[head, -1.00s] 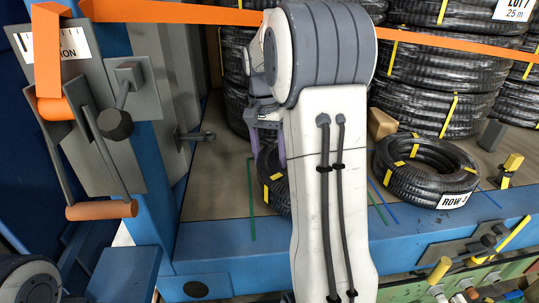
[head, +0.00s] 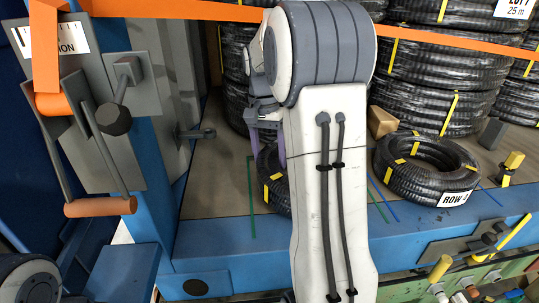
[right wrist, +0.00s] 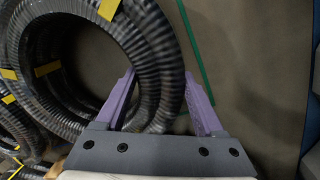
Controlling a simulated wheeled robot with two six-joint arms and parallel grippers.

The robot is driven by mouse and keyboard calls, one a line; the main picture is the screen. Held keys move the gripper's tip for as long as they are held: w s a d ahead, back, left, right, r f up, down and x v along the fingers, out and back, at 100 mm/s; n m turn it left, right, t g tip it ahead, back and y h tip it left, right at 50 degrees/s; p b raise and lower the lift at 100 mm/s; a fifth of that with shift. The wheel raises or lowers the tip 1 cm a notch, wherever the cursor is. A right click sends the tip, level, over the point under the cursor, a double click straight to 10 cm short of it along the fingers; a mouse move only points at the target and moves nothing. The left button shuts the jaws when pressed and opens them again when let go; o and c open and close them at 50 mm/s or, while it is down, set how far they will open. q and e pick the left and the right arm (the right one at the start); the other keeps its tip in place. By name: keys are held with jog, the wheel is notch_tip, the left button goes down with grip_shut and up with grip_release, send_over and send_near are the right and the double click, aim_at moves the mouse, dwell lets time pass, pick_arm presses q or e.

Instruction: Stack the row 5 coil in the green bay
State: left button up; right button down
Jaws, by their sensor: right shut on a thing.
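A black ribbed hose coil with yellow bands (head: 272,192) is at the green bay, right of a green line (head: 251,197) on the deck. It is partly hidden behind my right arm, and no label shows on it. My right gripper (head: 267,150) is at its back part, fingers pointing down. In the right wrist view, the purple fingers (right wrist: 160,75) straddle the coil's ring (right wrist: 150,50), one inside the hole and one outside, shut on it. I cannot tell whether the coil touches what is below. My left gripper is out of view.
A coil labelled "ROW 4" (head: 427,172) lies right, by blue lines. Tall coil stacks (head: 440,85) stand behind. An orange strap (head: 450,44) crosses in front of them. A blue post (head: 150,130) and an orange-handled lever (head: 100,206) stand left. A wooden block (head: 382,122) lies behind.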

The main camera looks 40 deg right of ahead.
jog(key=shift+f, duration=0.3)
dwell(0.4)
grip_release()
jog(key=shift+f, duration=0.1)
jog(key=shift+w+r+p, duration=0.15)
jog(key=shift+r+p, duration=0.95)
jog(key=shift+r, duration=0.25)
jog(key=shift+w+r+p, duration=0.15)
jog(key=shift+r+p, duration=0.25)
jog(key=shift+r, duration=0.75)
jog(key=shift+w+r, duration=0.15)
jog(key=shift+r, duration=0.9)
jog(key=shift+r, duration=0.1)
